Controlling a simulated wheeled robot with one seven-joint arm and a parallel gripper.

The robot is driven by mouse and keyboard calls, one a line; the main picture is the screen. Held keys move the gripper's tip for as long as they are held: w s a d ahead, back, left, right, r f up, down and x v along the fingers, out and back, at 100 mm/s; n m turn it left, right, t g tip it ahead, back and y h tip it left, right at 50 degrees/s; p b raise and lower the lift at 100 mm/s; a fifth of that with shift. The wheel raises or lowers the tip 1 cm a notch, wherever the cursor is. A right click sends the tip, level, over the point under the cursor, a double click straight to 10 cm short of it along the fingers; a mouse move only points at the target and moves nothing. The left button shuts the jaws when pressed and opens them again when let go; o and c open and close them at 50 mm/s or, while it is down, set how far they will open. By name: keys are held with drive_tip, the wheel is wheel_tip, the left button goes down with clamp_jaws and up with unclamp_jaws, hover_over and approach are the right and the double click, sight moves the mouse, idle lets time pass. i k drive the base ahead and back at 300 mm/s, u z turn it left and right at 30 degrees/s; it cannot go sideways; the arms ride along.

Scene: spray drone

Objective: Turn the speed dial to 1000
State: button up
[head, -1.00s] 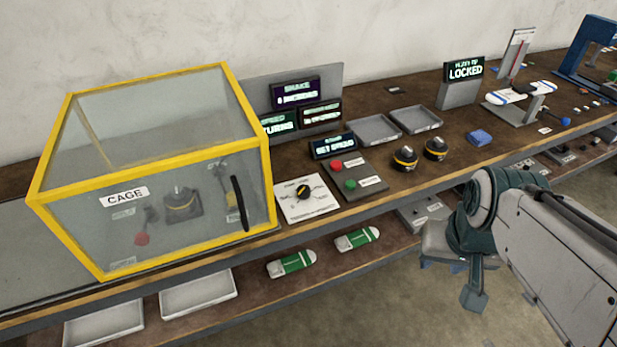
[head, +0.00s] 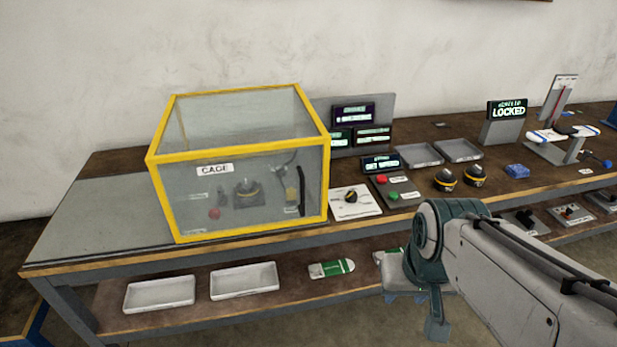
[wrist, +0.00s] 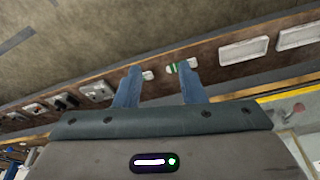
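The speed dial (head: 351,196) is a black knob with a yellow mark on a white panel (head: 364,212), just right of the cage on the bench. The dial's printing is too small to read. A small display (head: 381,162) stands behind it, its text blurred. My gripper (wrist: 157,70) shows two blue fingers spread apart with nothing between them in the wrist view. In the head view my arm is in front of the bench at the lower right, apart from the dial and in front of the lower shelf.
The yellow-framed cage (head: 240,146) stands left of the dial. A panel with red and green buttons (head: 393,195) is at its right, then two black-yellow motors (head: 446,180). Trays (head: 160,293) and green-white packs (head: 332,268) lie on the lower shelf. The bench's left end is clear.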

sight(352, 197)
drive_tip(key=u, duration=0.4)
drive_tip(key=i, duration=1)
